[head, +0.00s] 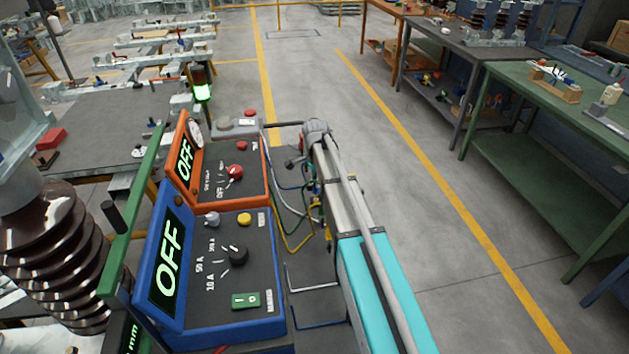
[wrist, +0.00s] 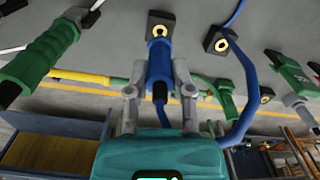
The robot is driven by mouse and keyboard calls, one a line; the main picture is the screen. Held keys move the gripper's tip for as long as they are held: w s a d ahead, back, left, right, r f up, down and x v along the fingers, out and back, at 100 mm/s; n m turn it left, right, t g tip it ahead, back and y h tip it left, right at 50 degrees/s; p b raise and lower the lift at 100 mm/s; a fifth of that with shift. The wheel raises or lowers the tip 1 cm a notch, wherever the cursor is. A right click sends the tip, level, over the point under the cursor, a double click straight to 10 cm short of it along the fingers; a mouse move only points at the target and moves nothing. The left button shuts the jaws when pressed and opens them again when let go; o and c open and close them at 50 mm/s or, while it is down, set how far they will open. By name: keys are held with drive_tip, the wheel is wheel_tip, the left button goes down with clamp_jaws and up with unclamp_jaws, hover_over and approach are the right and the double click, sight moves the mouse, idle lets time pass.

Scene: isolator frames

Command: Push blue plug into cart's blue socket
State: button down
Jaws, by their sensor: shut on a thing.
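My gripper (wrist: 159,74) is shut on the blue plug (wrist: 159,58), one finger on each side of its sleeve. The plug's front end meets a black socket block (wrist: 160,20) at the top of the wrist view. The plug covers the opening, so I cannot tell the socket's colour or how deep the plug sits. A blue cable (wrist: 247,80) loops at the right. In the head view, my arm reaches along the right side of the cart's blue box (head: 215,270); the gripper and plug cannot be made out there.
Another black socket with a yellow ring (wrist: 220,40) is right of the plug. Green clamps stand at left (wrist: 40,62) and right (wrist: 290,75). An orange box (head: 215,165) also reads OFF. Thin cables (head: 295,235) hang between the boxes and my arm. Open floor (head: 420,200) lies right.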

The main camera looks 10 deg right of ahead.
drive_tip(key=shift+r+p, duration=2.8)
drive_tip(key=shift+r, duration=0.45)
drive_tip(key=shift+r, duration=0.1)
wheel_tip(320, 180, up, 10)
drive_tip(key=p, duration=1)
drive_tip(key=shift+s, duration=0.15)
